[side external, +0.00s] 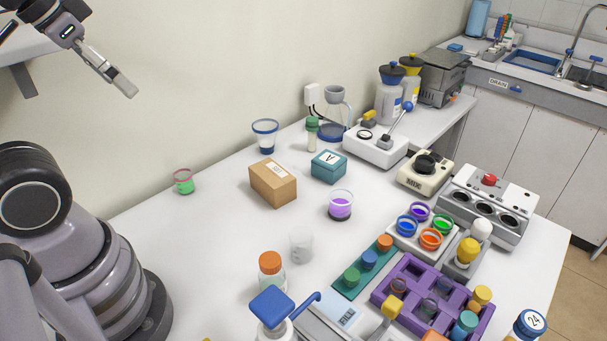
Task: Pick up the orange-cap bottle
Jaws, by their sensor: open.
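A clear bottle with an orange cap (270,264) stands upright on the white table, near the front centre of the side external view. Its lower part is partly hidden behind a blue-topped device. My gripper (127,90) is at the upper left, high above the table and well away from the bottle. It points down to the right, is open, and I see nothing in it. A smaller orange cap (384,242) shows on the green rack further right.
A frosted beaker (301,245) stands just behind the bottle. The blue-topped device (271,306) is in front of it. A purple rack (413,272), a cardboard box (273,184) and a green-liquid cup (184,182) stand around. The table left of the bottle is mostly clear.

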